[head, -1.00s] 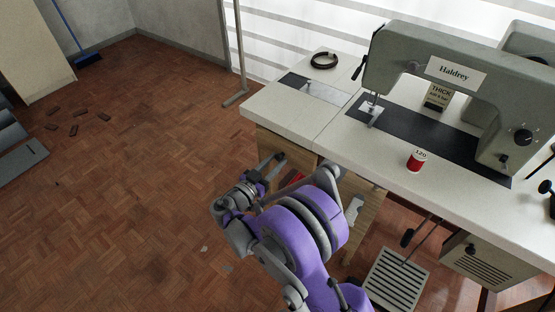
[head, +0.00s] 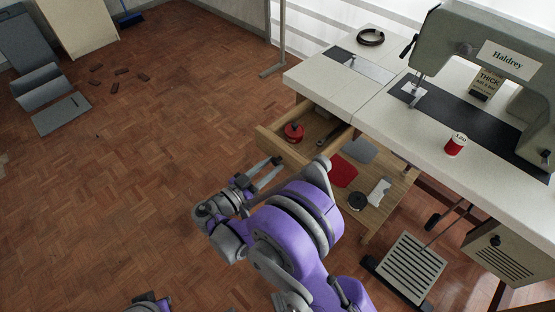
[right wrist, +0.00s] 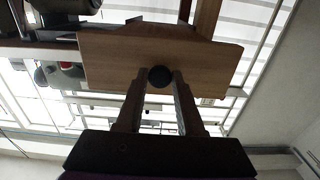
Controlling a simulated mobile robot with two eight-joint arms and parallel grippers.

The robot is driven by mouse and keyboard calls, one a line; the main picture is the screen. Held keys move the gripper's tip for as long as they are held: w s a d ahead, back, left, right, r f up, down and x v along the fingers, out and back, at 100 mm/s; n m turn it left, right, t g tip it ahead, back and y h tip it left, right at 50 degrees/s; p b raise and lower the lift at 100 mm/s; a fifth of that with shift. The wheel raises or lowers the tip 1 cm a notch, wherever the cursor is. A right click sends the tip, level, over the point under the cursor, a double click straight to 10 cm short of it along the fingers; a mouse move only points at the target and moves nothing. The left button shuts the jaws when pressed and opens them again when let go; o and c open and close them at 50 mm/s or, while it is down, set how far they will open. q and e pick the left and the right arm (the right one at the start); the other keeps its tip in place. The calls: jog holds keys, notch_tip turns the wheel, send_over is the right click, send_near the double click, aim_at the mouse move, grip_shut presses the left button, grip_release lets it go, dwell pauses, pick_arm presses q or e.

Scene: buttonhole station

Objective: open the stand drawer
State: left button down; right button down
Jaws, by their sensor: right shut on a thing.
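The stand drawer (head: 275,144) is pulled out under the left end of the white sewing table, and its inside shows. A red round thing (head: 293,132) and a dark tool (head: 328,137) lie in it. My right gripper (head: 268,170) is at the drawer's front. In the right wrist view, its two fingers are shut on the round black knob (right wrist: 160,76) of the wooden drawer front (right wrist: 110,60). A small part of what seems to be my left gripper (head: 150,301) shows at the bottom edge; its jaws cannot be made out.
The table (head: 305,78) carries the sewing machine (head: 500,60), a red thread spool (head: 455,144) and a dark ring (head: 370,37). A lower shelf (head: 372,222) holds a red piece, a grey piece and a dark disc. A pedal (head: 408,265) stands right.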

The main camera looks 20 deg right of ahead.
jog(key=shift+a, duration=0.15)
jog(key=c, duration=0.5)
grip_release()
jog(key=shift+a, duration=0.1)
jog(key=p+v, duration=0.1)
jog(key=v, duration=0.9)
jog(key=shift+s+a+f, duration=0.1)
jog(key=shift+s+a, duration=0.1)
jog(key=shift+a, duration=0.05)
